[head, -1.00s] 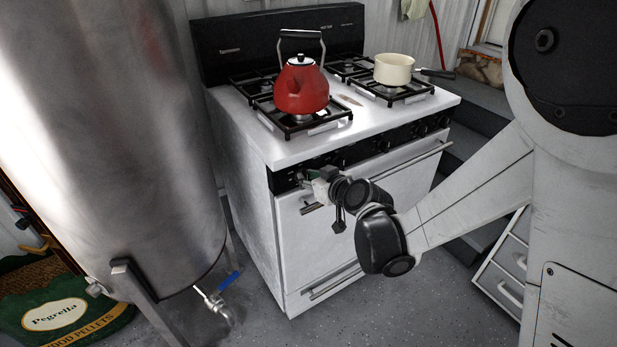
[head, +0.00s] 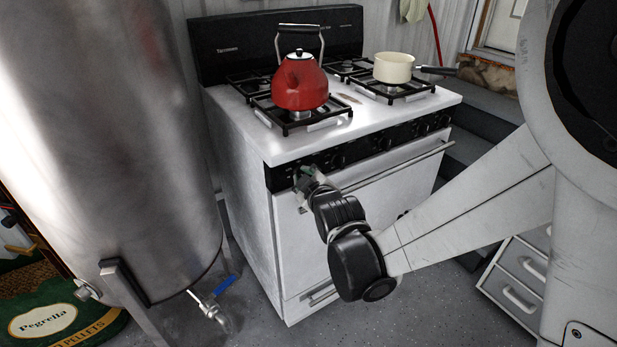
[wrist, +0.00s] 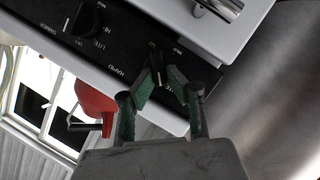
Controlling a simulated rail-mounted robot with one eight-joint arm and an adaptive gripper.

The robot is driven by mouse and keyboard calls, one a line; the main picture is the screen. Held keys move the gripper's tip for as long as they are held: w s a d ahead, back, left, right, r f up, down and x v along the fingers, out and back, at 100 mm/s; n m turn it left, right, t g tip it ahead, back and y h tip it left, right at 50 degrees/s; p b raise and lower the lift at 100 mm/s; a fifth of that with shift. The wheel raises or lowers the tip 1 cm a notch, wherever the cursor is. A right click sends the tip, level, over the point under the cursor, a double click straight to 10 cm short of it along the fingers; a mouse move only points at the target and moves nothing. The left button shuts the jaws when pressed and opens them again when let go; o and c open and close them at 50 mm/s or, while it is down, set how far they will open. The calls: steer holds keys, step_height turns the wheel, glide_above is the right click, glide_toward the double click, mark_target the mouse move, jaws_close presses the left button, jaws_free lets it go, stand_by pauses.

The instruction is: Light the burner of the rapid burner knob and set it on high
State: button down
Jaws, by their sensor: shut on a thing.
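The white stove (head: 240,160) has a black control panel with a row of knobs along its front. In the wrist view the rapid burner knob (wrist: 156,58) sits under the printed word RAPID. My gripper (wrist: 160,74), with its green-padded fingers, is shut on this knob, one finger on each side. The fingers hide much of the knob and part of its markings, so its exact setting is hard to read. In the head view my gripper (head: 303,178) is at the left end of the panel. I see no flame.
A red kettle (head: 299,82) stands on the front left burner. A cream pan (head: 394,68) stands on a right burner. The simmer knob (wrist: 82,20) is beside the gripped one. The oven handle (head: 400,163) runs below the panel. A metal tank (head: 110,130) stands left.

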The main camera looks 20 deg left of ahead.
steer(key=shift+s+a+f+n+t+b, duration=0.15)
steer(key=shift+n+t+b, duration=0.35)
steer(key=shift+n+b, duration=0.35)
steer(key=shift+n+h, duration=0.25)
steer(key=shift+h, duration=0.05)
steer(key=c, duration=1.7)
jaws_free()
steer(key=shift+c, duration=0.2)
steer(key=v, duration=1.2)
steer(key=shift+f, duration=0.2)
